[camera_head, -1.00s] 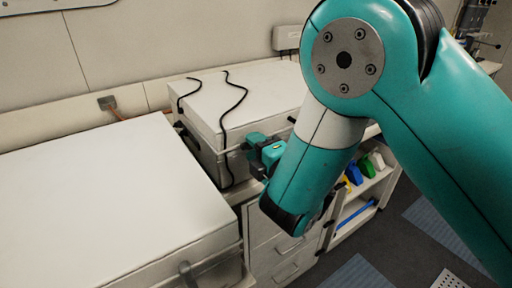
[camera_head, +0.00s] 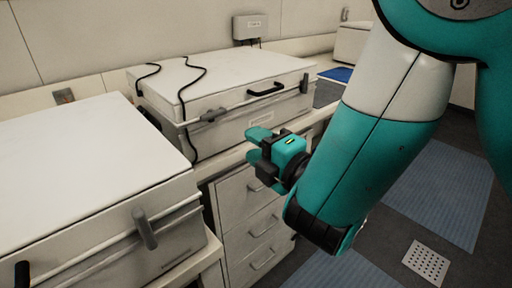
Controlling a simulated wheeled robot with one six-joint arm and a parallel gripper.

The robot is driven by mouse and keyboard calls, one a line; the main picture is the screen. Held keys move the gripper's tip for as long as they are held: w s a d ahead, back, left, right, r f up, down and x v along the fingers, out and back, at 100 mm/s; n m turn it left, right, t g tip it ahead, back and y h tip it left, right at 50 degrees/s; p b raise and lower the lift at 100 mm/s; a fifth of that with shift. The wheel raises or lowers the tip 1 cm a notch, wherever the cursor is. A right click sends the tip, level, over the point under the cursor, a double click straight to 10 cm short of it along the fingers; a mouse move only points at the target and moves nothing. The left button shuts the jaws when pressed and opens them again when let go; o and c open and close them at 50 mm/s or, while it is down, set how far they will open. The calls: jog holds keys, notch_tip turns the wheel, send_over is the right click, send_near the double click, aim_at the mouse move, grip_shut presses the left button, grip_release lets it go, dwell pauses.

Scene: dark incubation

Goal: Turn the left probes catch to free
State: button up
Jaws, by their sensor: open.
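A closed white box (camera_head: 232,75) with two black leads over its lid stands at the back; its label is too small to read. On its front, a grey left catch (camera_head: 213,115) lies roughly along the pale rail. Its right catch (camera_head: 304,83) stands upright, beyond a black handle (camera_head: 266,89). I cannot read which box is named probes. My gripper (camera_head: 254,144), with teal fingertips, is open and empty. It shows in front of the box's lower front, below and right of the left catch, apart from it.
A second white box (camera_head: 85,140) fills the near left, with an upright grey catch (camera_head: 145,228) on its front. Drawers (camera_head: 250,215) stand below the gripper. My arm covers much of the right. Open floor (camera_head: 435,200) lies at the right.

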jog(key=v, duration=0.2)
jog(key=shift+s+d, duration=0.15)
jog(key=shift+d, duration=0.15)
jog(key=shift+d, duration=0.15)
jog(key=d+m+g+h+p, duration=0.3)
jog(key=d+m+h, duration=0.85)
jog(key=m, duration=0.55)
jog(key=s+r+m+g+y+p, duration=0.1)
jog(key=s+r+g+y, duration=0.1)
jog(key=s+g, duration=0.3)
jog(key=s+r+m+g+y+p, duration=0.1)
jog(key=s+r+g, duration=0.3)
jog(key=s, duration=1)
jog(key=shift+s+d+r+g+y, duration=0.35)
jog(key=shift+d+g+y, duration=0.15)
jog(key=shift+g, duration=0.3)
